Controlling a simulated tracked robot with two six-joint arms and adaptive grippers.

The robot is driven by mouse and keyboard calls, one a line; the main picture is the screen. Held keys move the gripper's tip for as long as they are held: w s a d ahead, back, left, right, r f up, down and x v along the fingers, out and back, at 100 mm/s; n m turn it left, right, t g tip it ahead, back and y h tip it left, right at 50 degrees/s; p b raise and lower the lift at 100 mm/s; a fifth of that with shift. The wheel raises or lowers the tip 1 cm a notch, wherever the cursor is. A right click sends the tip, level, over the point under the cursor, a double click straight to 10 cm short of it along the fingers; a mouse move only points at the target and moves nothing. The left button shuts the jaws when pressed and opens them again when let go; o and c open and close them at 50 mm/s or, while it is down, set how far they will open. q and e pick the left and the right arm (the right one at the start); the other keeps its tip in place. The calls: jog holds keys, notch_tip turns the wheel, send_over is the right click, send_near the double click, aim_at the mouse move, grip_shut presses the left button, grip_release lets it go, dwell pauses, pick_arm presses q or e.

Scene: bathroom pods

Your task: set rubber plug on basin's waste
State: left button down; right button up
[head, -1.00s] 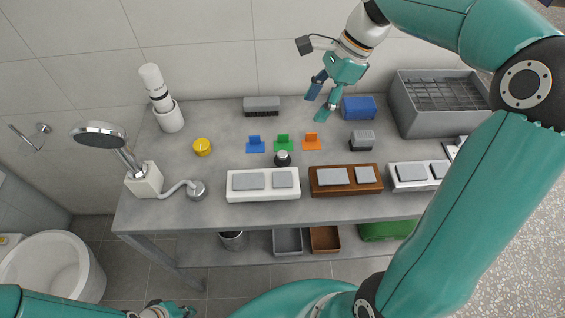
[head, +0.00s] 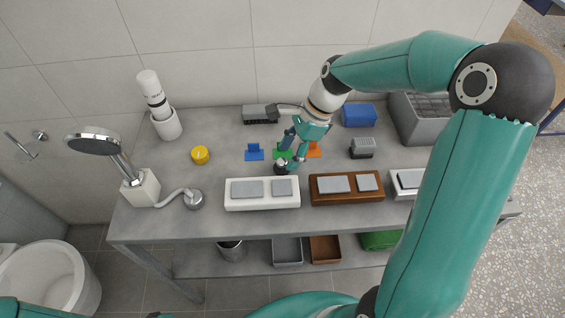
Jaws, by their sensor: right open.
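My right gripper (head: 291,153) is open. It is low over the grey worktop, with its fingers pointing down just behind the white block. A small dark, round piece with a pale top (head: 281,168), which may be the rubber plug, stands right by the fingertips, partly hidden by them. I cannot tell whether they touch it. A white bowl (head: 48,282) is at the lower left, below worktop level; I cannot tell whether it is the basin, and no waste is plainly visible. Of my left arm, only a little shows at the bottom left edge.
The worktop (head: 225,130) carries a white block (head: 233,204), brown block (head: 347,199), yellow tin (head: 200,155), blue clip (head: 254,152), grey brush (head: 256,113), blue box (head: 359,115) and grey crate (head: 420,128). A shower head (head: 92,143) stands at the left.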

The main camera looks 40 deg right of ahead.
aim_at(285, 160)
jog(key=x, duration=0.3)
jog(key=shift+a+f, duration=0.1)
jog(key=shift+f, duration=0.2)
jog(key=c, duration=0.9)
jog(key=shift+r, duration=0.15)
